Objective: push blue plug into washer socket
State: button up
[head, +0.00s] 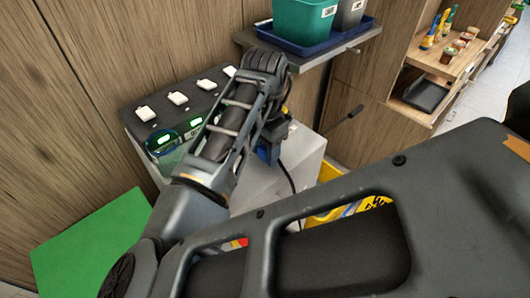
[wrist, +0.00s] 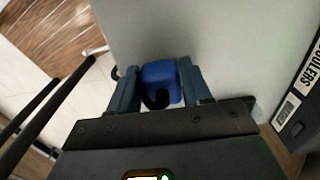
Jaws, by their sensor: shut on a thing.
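The blue plug (wrist: 160,78) sits between the two fingers of my gripper (wrist: 161,72) in the wrist view, and the gripper is shut on it. A dark rounded part, likely its cable end, covers the plug's near side. In the head view the blue plug (head: 266,153) shows below my wrist, in front of a grey box-shaped unit (head: 308,160), with a black cable (head: 288,180) hanging down. The wrist view shows a plain pale surface (wrist: 220,35) beyond the plug. I cannot make out the washer socket, nor tell whether the plug touches anything.
A dark panel with several white switches (head: 178,98) and green displays (head: 166,139) stands left of my arm. A shelf with a blue tray (head: 270,36) and green bin (head: 303,20) is behind. A yellow container (head: 328,172) is right. A lettered dark unit (wrist: 300,105) edges the wrist view.

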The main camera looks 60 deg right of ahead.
jog(key=r, duration=0.3)
jog(key=shift+s+d, duration=0.2)
jog(key=shift+d, duration=0.05)
jog(key=s+d+r, duration=0.6)
jog(key=s+d, duration=0.1)
jog(key=d, duration=0.1)
jog(key=shift+s+d+r, duration=0.15)
jog(key=shift+r, duration=0.15)
